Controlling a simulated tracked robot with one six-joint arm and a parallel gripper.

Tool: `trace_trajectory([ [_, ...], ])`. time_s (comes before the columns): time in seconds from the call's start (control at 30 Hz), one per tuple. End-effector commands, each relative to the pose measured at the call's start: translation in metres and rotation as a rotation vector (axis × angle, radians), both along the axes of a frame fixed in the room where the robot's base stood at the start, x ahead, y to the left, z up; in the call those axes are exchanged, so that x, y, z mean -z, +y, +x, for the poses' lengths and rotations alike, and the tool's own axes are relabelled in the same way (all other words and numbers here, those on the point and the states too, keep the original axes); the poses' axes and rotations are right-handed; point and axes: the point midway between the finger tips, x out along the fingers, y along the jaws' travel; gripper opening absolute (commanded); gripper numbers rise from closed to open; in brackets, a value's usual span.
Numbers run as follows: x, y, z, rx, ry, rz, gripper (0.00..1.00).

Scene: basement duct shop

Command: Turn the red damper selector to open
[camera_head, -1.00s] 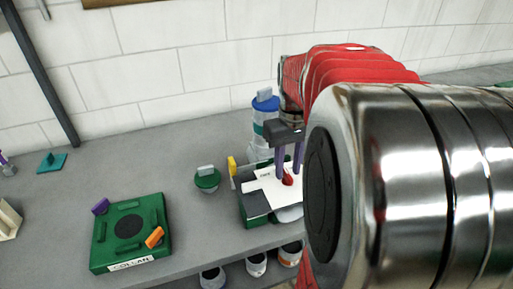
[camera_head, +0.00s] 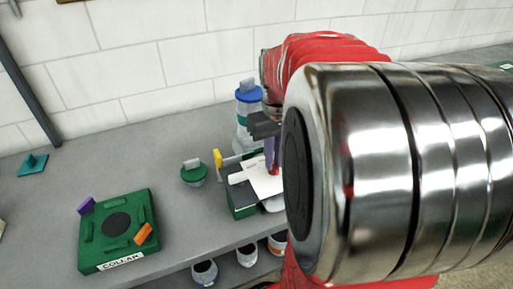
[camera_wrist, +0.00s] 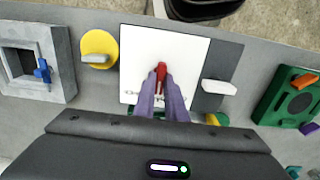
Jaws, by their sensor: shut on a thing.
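The red damper selector (camera_wrist: 160,72) shows in the wrist view as a small red handle on a white plate (camera_wrist: 190,50). My gripper (camera_wrist: 161,84) has its two purple fingers shut on the handle, one on each side. The handle points up and very slightly right in that view. Small print on the plate is too blurred to read. In the head view the plate (camera_head: 262,184) lies on a green box, my gripper (camera_head: 272,163) comes down onto it, and my arm hides the right part.
A green block marked COLLAR (camera_head: 118,228) stands to the left, with purple and orange tabs. A green round knob (camera_head: 194,173) and a blue-topped bottle (camera_head: 248,94) stand near. The wrist view shows a yellow knob (camera_wrist: 99,46), a white handle (camera_wrist: 219,87) and a grey frame (camera_wrist: 70,65).

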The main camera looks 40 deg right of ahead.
Motion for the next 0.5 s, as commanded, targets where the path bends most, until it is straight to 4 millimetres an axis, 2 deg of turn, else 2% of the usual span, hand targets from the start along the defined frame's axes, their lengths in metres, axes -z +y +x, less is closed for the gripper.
trace_trajectory([
  [0.27,-0.0002,0.0019,0.0006,0.018,-0.001,0.003,0.00],
  [0.5,-0.0001,0.0016,0.0006,0.108,0.000,0.003,0.00],
])
